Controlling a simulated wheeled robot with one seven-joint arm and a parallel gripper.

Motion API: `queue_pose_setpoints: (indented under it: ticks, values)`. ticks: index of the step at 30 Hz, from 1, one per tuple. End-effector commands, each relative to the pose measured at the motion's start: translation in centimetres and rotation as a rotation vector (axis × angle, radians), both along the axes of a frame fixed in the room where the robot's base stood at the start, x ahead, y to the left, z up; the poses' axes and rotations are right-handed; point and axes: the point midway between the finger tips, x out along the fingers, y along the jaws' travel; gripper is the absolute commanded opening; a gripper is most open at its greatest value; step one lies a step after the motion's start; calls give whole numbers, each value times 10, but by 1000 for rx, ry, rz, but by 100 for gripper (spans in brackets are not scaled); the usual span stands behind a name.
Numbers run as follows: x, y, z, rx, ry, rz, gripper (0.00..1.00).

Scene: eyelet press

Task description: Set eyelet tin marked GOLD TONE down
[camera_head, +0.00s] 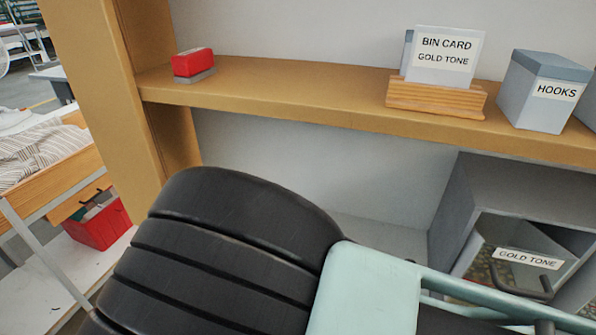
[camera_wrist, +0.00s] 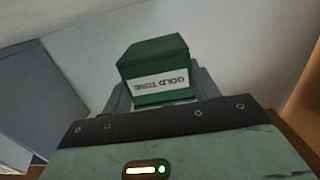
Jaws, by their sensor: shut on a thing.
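The eyelet tin (camera_wrist: 155,65) is a green box with a white GOLD TONE label, seen in the wrist view just beyond my gripper. My gripper (camera_wrist: 163,90) is shut on the tin, its grey fingers at the tin's two sides. Pale walls show around the tin; whether it touches anything underneath cannot be told. In the head view my arm fills the lower middle, and neither the tin nor my fingertips can be seen there.
A wooden shelf (camera_head: 300,105) carries a red block (camera_head: 193,63), a GOLD TONE bin card (camera_head: 442,55) in a wooden holder and a HOOKS box (camera_head: 540,92). Below right is a grey cabinet (camera_head: 520,185) with a GOLD TONE labelled front (camera_head: 528,258). A red bin (camera_head: 98,222) stands at left.

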Motion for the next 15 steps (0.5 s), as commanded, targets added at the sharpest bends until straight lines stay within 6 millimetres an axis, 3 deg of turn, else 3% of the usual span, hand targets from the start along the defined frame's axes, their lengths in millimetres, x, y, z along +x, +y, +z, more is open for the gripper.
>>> queue_pose_setpoints:
  ticks: [15]
  values:
    - [1, 0, -47, 1, -3, -1, 17]
